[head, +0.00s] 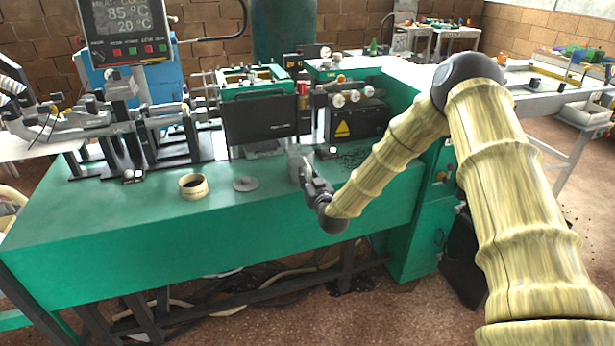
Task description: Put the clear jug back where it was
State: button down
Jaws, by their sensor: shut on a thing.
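My gripper (303,176) is over the green bench top, to the right of the grey disc. It is shut on a small greyish, see-through piece, which I take to be the clear jug (296,160). The jug is small in view and partly hidden by the gripper. I cannot tell whether its base touches the bench. My arm reaches in from the right of the head view.
A tan ring (193,193) and a flat grey disc (246,184) lie on the green bench (120,222). A machine with a black panel (266,120) stands close behind the gripper. Dark bits (358,157) lie to its right. The bench's front left is clear.

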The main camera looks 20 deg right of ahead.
jog(key=c, duration=1.3)
grip_release()
jog(key=shift+f, duration=0.1)
jog(key=shift+c, duration=0.2)
jog(key=shift+o, duration=0.2)
jog(key=shift+r, duration=0.2)
jog(key=s+b, duration=0.1)
jog(key=s, duration=1.1)
jog(key=s+a+f+g+y, duration=0.1)
jog(key=s+a+f+g, duration=0.3)
jog(key=s+f, duration=0.75)
jog(key=s+a+f+g, duration=0.2)
jog(key=s+f+g, duration=0.4)
jog(key=s+f, duration=0.6)
jog(key=s+f+g, duration=0.4)
jog(key=s, duration=0.9)
jog(key=s+d+f+g+h, duration=0.1)
jog(key=s+f+g, duration=0.3)
jog(key=s, duration=0.9)
jog(key=shift+s+d+f+m+h, duration=0.25)
jog(key=shift+s+d+m+h, duration=0.05)
jog(key=shift+s+m, duration=0.1)
